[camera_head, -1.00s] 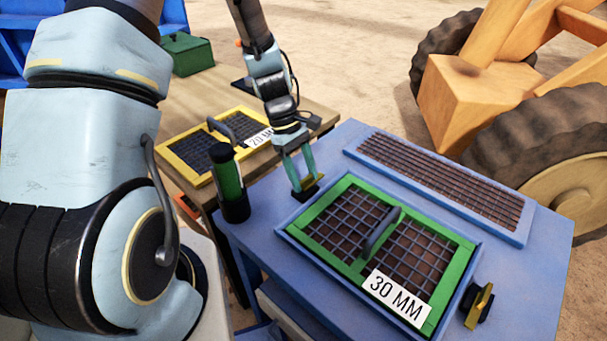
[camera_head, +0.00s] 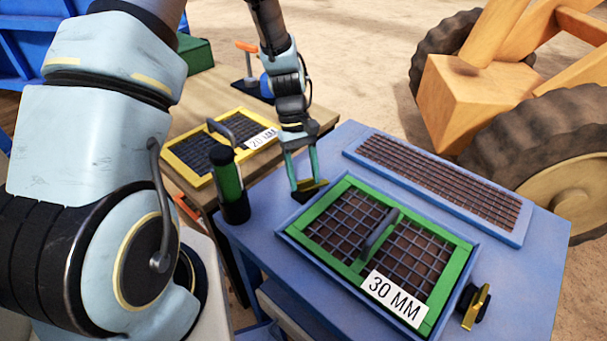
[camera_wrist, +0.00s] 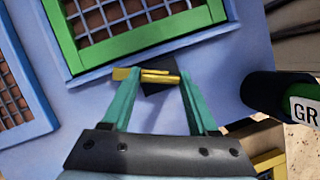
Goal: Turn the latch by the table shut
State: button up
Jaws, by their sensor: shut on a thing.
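The latch by the table is a yellow bar (camera_head: 316,186) on a black base, on the blue machine top beside the green-framed screen's near-table corner. In the wrist view the yellow bar (camera_wrist: 150,76) lies across the black base (camera_wrist: 158,89), roughly along the screen's edge. My gripper (camera_head: 305,184) points down with its teal fingers at the two ends of the bar. It is shut on the latch; the fingers (camera_wrist: 155,82) also show in the wrist view. The green-framed 30 MM screen (camera_head: 452,275) sits in its recess.
A black and green cylinder (camera_head: 229,185) stands upright left of my gripper. A yellow-framed 20 MM screen (camera_head: 186,163) lies on the wooden table (camera_head: 180,108). A blue-framed grate (camera_head: 515,233) lies behind the green screen. Loader wheels stand at the right.

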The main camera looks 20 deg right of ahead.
jog(key=m+y, duration=0.1)
jog(key=m, duration=0.2)
jog(key=m+y, duration=0.1)
jog(key=m, duration=0.2)
jog(key=shift+d+m+t, duration=0.2)
jog(key=shift+m+t, duration=0.1)
jog(key=shift+t, duration=0.1)
jog(key=m+y, duration=0.1)
jog(key=m, duration=0.2)
jog(key=m+t+y, duration=0.1)
jog(key=m, duration=0.2)
jog(key=shift+s+d+t, duration=0.1)
jog(key=shift+t, duration=0.2)
jog(key=shift+m, duration=0.4)
jog(key=o, duration=1.4)
jog(key=b+v, duration=0.2)
jog(key=v, duration=0.8)
jog(key=shift+d+r+b, duration=0.3)
jog(key=shift+r, duration=0.05)
